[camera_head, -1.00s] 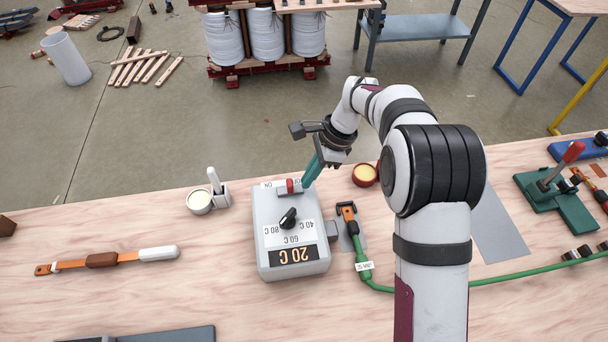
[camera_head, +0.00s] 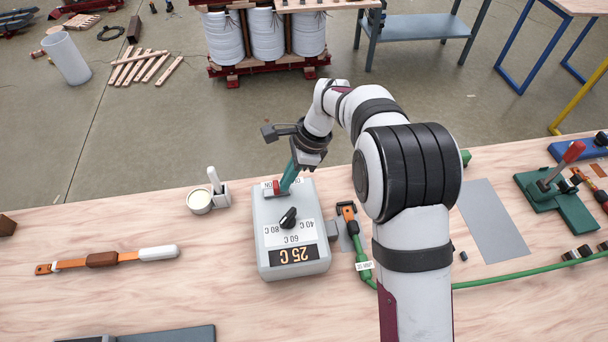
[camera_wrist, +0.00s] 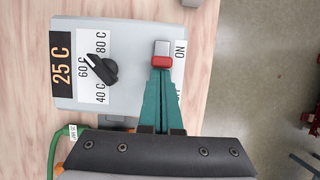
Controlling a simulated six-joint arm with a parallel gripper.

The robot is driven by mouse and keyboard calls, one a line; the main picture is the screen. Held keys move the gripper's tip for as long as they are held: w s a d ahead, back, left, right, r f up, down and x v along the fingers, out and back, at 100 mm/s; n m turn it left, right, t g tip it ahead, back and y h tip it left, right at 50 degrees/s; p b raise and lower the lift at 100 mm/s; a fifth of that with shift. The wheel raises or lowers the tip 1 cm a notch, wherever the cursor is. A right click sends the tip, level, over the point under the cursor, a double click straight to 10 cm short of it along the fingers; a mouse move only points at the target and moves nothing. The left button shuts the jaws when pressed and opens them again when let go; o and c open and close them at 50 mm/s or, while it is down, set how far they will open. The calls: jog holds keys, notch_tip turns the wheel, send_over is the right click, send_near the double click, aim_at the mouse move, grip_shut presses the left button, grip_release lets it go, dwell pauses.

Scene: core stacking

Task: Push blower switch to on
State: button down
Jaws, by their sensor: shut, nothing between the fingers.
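The grey blower box (camera_head: 262,235) stands on the wooden bench, and its display (camera_head: 295,255) reads 25 C. A black knob (camera_head: 288,217) sits on its top face. The red-capped blower switch (camera_head: 277,187) is at the box's far edge, by the ON label; the wrist view shows its red end (camera_wrist: 162,62) and grey block (camera_wrist: 163,47). The OFF label is mostly hidden by my fingers. My gripper (camera_head: 286,188) is shut and empty, its teal fingers tilted down. The fingertips (camera_wrist: 161,69) meet the red end of the switch from the OFF side, apparently touching.
A green hose (camera_head: 364,255) with a tag lies right of the box. A white cup and holder (camera_head: 199,201) stand to the left. A green lever clamp (camera_head: 560,195) is at the far right.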

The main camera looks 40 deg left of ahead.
jog(key=shift+s+a, duration=0.15)
jog(key=w+d, duration=0.3)
jog(key=shift+w+d, duration=0.1)
jog(key=shift+w, duration=0.05)
jog(key=v, duration=1)
